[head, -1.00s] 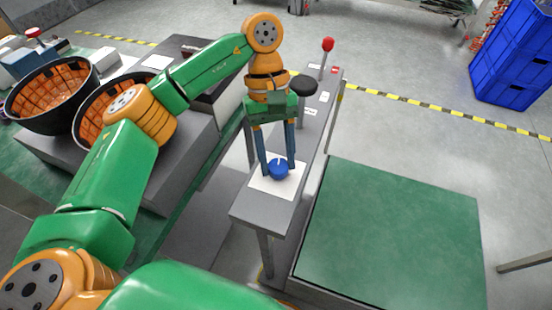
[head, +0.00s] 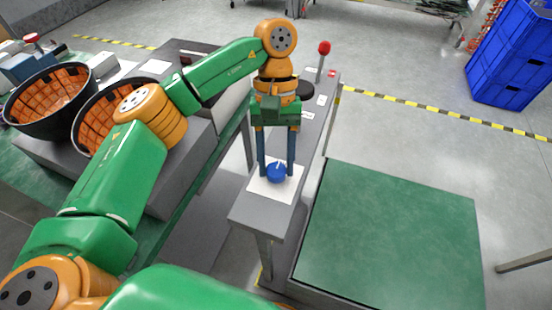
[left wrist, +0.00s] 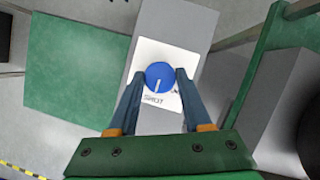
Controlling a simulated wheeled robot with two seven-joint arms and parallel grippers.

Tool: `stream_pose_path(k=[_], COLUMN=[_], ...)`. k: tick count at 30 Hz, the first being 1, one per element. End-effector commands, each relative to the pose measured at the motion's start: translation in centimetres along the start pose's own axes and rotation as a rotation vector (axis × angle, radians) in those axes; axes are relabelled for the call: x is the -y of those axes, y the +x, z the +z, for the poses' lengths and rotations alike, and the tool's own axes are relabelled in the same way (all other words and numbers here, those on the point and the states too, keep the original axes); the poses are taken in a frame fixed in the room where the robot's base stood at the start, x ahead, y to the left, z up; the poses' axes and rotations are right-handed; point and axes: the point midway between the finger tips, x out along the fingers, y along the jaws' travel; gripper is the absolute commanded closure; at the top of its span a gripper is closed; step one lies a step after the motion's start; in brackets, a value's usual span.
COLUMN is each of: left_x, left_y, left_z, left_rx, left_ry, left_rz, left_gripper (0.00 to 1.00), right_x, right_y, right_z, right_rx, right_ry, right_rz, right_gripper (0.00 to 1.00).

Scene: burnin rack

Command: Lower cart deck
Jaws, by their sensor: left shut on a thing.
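A blue round knob (head: 277,173) with a white pointer mark sits on a white label plate (head: 262,188) on the near end of a narrow grey panel. In the left wrist view the knob (left wrist: 159,76) lies between the fingertips, with its pointer towards the lettering on the plate. My left gripper (head: 277,170) points down and is shut on the knob, one finger on each side. The green cart deck (head: 395,235) is a flat square at the right of the panel; it also shows in the left wrist view (left wrist: 75,65). My right gripper is not in view.
A red-topped lever (head: 323,48) and a black round knob stand farther along the panel (head: 252,210). Two black baskets with orange insides (head: 50,95) sit at the left. Blue crates (head: 510,60) stand at the far right. The floor beyond the deck is clear.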

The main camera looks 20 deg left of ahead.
Motion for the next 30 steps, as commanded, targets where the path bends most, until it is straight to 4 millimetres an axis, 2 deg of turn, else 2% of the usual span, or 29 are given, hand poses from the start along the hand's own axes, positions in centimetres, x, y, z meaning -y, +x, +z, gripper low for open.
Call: stream_pose_path(k=[2,3,6,14,17,21,24,30], left_x=[0.0,0.0,0.0,0.0,0.0,0.0,-0.1,0.0], left_y=[0.1,0.1,0.1,-0.1,-1.5,-4.9,-6.6,-7.1], left_z=[0.0,0.0,0.0,0.0,0.1,0.2,0.2,0.0], left_rx=[0.002,0.002,0.001,0.000,-0.002,-0.004,0.000,0.000], left_ry=[0.002,0.002,0.001,0.000,-0.002,-0.005,-0.003,0.001], left_rz=[-0.002,-0.002,-0.001,-0.001,-0.001,-0.001,-0.002,-0.001], left_gripper=[1.00,0.43,0.21,0.21,0.21,0.21,0.21,0.21], right_x=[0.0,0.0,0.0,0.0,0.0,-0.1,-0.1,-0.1], right_y=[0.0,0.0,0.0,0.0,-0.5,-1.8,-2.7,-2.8], right_z=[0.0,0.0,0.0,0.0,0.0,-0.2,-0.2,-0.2], right_rx=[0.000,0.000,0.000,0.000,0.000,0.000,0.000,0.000], right_ry=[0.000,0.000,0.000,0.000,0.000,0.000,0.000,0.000], right_rz=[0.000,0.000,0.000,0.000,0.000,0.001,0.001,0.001], right_gripper=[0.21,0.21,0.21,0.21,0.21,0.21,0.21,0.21])
